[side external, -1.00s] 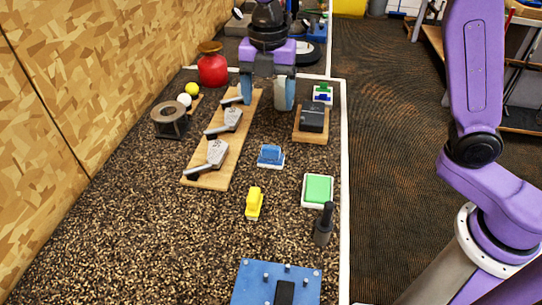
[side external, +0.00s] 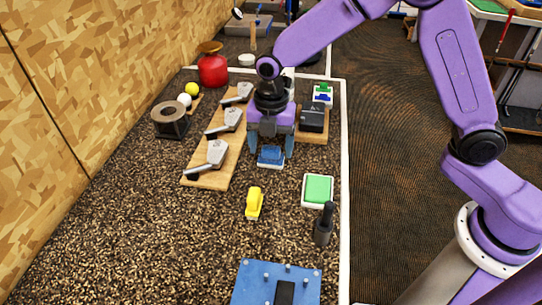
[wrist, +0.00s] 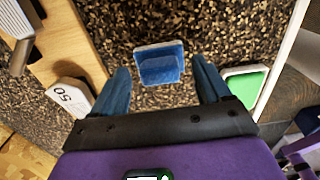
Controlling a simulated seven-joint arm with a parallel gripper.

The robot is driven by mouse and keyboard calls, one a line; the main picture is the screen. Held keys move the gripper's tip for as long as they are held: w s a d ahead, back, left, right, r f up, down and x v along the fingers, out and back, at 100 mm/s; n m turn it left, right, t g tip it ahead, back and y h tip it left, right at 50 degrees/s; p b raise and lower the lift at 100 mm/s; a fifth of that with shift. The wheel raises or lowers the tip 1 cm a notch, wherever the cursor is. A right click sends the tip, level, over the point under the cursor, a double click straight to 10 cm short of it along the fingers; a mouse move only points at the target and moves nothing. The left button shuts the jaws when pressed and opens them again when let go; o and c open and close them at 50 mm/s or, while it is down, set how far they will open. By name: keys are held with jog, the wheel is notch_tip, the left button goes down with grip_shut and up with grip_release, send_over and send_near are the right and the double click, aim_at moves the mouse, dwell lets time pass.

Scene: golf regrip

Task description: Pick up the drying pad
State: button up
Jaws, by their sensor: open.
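A blue pad with a raised block-like grip (side external: 271,154) sits in a shallow white tray on the speckled bench; I take it to be the drying pad. It also shows in the wrist view (wrist: 160,66), ahead of the fingers and centred between them. My gripper (side external: 270,156) points down over the blue pad, with one blue finger toward each side of it. The wrist view also shows my gripper (wrist: 161,67) open with nothing between its fingers. I cannot tell the exact height of the fingertips above the pad.
Club heads lie on a wooden board (side external: 202,181) to the left. A green pad (side external: 318,189) in a white tray, a yellow tool (side external: 254,202) and a black upright tool (side external: 324,224) stand nearer the camera. A dark block (side external: 312,118) on wood stands behind right.

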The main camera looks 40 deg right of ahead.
jog(key=shift+f, duration=0.55)
jog(key=c, duration=1)
jog(key=shift+r, duration=0.2)
jog(key=shift+c, duration=0.2)
jog(key=shift+r, duration=0.25)
notch_tip(320, 180, up, 2)
jog(key=s+d+r, duration=0.6)
jog(key=s+r, duration=0.4)
jog(key=s, duration=0.2)
jog(key=shift+s, duration=0.3)
jog(key=shift+r, duration=0.1)
